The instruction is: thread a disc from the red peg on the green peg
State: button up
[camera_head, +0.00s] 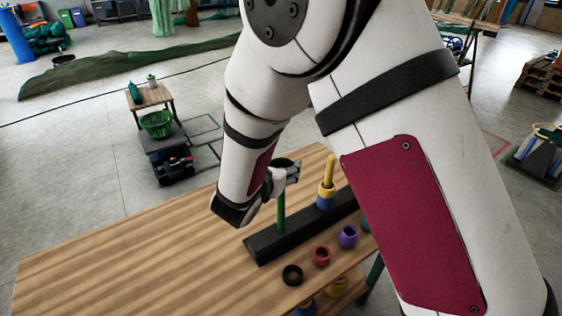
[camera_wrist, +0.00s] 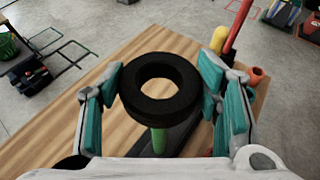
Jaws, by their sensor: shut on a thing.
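My gripper (camera_wrist: 160,88) is shut on a black disc (camera_wrist: 136,104), its teal finger pads on both sides of it. In the head view my gripper (camera_head: 284,178) is near the top of the green peg (camera_head: 281,212), partly hidden by my arm. In the wrist view the green peg (camera_wrist: 158,141) shows below the disc's near edge, its top hidden by the disc. No peg shows through the hole. The red peg (camera_wrist: 239,22) stands at the upper right there; my arm hides it in the head view.
A yellow peg (camera_head: 329,168) with a blue and a yellow disc stands on the same black base (camera_head: 262,246). Loose black (camera_head: 292,275), red (camera_head: 321,256) and purple (camera_head: 347,237) rings lie in front. The table's left part (camera_head: 120,255) is clear.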

jog(key=shift+f+b, duration=0.8)
jog(key=shift+f, duration=0.8)
jog(key=o, duration=1.3)
jog(key=v, duration=1.2)
